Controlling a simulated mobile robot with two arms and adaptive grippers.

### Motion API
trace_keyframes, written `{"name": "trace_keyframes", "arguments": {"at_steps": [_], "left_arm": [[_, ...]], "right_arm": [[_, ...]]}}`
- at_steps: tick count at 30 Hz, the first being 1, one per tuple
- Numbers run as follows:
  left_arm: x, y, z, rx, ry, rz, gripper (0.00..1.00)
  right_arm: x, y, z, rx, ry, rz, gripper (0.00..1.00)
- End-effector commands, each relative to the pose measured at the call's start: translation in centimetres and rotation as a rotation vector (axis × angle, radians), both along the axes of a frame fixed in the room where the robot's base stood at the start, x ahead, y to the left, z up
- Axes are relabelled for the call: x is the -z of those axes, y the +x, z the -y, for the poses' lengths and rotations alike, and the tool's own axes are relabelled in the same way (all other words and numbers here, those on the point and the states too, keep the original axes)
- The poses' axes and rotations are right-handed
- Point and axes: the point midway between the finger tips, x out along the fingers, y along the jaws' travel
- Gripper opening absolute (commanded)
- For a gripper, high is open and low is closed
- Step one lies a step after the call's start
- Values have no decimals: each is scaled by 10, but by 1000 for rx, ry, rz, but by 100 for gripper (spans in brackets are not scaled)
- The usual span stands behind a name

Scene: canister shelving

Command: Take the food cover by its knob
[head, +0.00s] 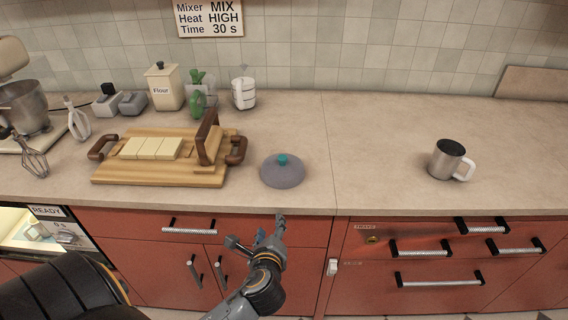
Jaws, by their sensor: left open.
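The food cover (283,173) is a grey-purple dome with a small teal knob (282,159) on top. It sits on the counter near the front edge, right of the wooden board. My left gripper (270,228) is in front of the counter edge, below and nearer than the cover in the head view. It is open, holds nothing and is apart from the cover and knob. My right gripper is not in view.
A wooden board (110,177) with pale blocks and a dark-handled press stands left of the cover. A steel mug (447,160) stands to the right. The counter (360,150) between cover and mug is clear. Drawer handles (188,231) jut from the red fronts below.

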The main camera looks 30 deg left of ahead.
Motion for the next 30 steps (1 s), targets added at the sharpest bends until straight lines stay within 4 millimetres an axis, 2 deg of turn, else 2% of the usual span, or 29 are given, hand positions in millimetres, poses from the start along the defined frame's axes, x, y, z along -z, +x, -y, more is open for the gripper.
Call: {"name": "trace_keyframes", "arguments": {"at_steps": [1, 3, 5, 12, 18, 27, 30], "left_arm": [[-28, -1, -3, 0, 43, 22, 51], [-58, -3, -7, -1, 113, 41, 51], [-58, 8, -7, 49, 242, 20, 51], [-89, 36, 0, 175, 669, -30, 51], [-100, 54, -1, 209, 828, -53, 51], [-100, 104, -29, 208, 828, -53, 51], [-99, 114, -35, 210, 826, -54, 51]], "right_arm": [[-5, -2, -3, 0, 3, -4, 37], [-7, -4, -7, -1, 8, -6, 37], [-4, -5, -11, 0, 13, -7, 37], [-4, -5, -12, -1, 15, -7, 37], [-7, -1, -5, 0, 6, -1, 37], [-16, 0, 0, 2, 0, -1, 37], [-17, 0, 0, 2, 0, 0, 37]]}}
